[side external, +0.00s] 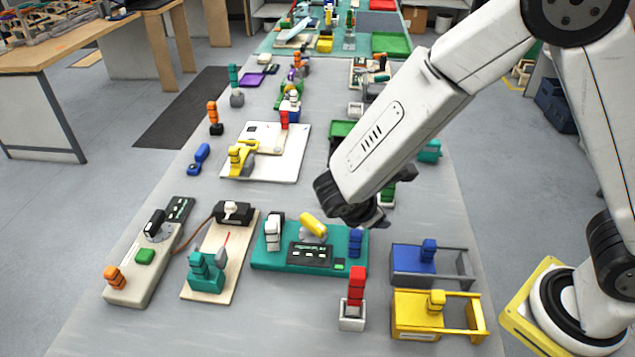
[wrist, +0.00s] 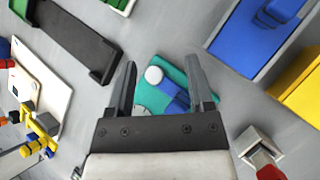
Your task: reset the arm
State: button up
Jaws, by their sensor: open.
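My gripper (side external: 362,212) hangs at the end of my arm, above the table right of centre, in the side view. It is partly hidden there by the arm's end. In the wrist view my gripper (wrist: 161,62) has its two fingers spread apart with nothing held between them. A teal piece (wrist: 190,70) with a blue part (wrist: 174,96) and a white round knob (wrist: 153,75) shows beyond and between the fingers, apart from them.
Below in the side view stand a teal panel (side external: 272,258), a blue drawer unit (side external: 408,266), a yellow drawer unit (side external: 412,322) and a red handle (side external: 356,288) on a white base. A white board (side external: 290,160) lies to the left. Bare table (side external: 455,215) shows at right.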

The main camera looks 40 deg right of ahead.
jog(key=s+d+r+m+y, duration=0.1)
jog(key=s+d+m+y, duration=0.2)
jog(key=m, duration=0.4)
jog(key=s+d+r+m+t+y, duration=0.1)
jog(key=s+d+r+m+y, duration=0.1)
jog(key=m+y, duration=0.3)
jog(key=s+d+m, duration=0.1)
jog(key=m, duration=0.2)
jog(key=shift+s+d+r+m, duration=0.2)
jog(key=shift+s+d+m, duration=0.1)
jog(key=shift+d, duration=0.05)
jog(key=shift+w, duration=0.1)
jog(key=c, duration=0.7)
jog(key=shift+w+a, duration=0.15)
jog(key=shift+w, duration=0.1)
grip_shut()
jog(key=w+a+r+n+g, duration=0.2)
jog(key=w+a+n, duration=0.2)
jog(key=w+a, duration=0.65)
jog(key=w+a+r+n+g, duration=0.1)
jog(key=w+a+r+n, duration=0.25)
jog(key=w+a, duration=0.7)
jog(key=a+n+g+h, duration=0.1)
jog(key=a+n+h, duration=0.1)
jog(key=a, duration=0.8)
jog(key=shift+w+f+n, duration=0.15)
jog(key=shift+f+n, duration=0.1)
jog(key=shift+n, duration=0.6)
